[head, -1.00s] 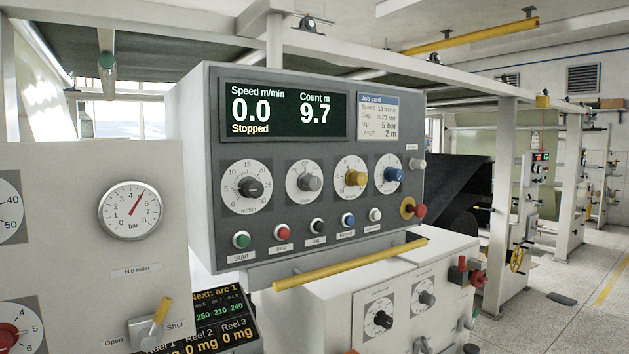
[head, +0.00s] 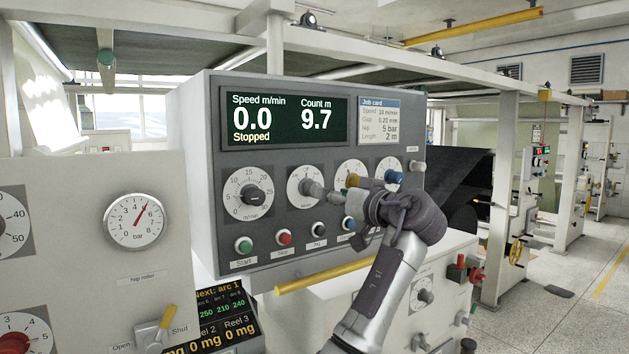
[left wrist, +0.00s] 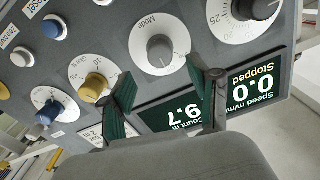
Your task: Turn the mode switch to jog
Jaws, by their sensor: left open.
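The mode switch (head: 310,188) is a grey knob on a round white dial, second from the left in the dial row of the grey control panel (head: 215,200). In the left wrist view, the panel appears upside down and the grey mode knob (left wrist: 160,48) has "Mode" printed by it. My left gripper (head: 338,192) is just right of the knob in the head view. In the left wrist view, my left gripper (left wrist: 163,88) is open and empty, with the knob ahead, beyond the gap between its fingertips. The small dial lettering is unreadable. My right gripper does not show.
A black speed knob (head: 252,196) is left of the switch; yellow (head: 353,180) and blue (head: 393,177) knobs are right of it. Green (head: 243,245) and red (head: 284,238) buttons sit below. A yellow bar (head: 320,277) runs under the panel. The display (head: 290,118) reads "Stopped".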

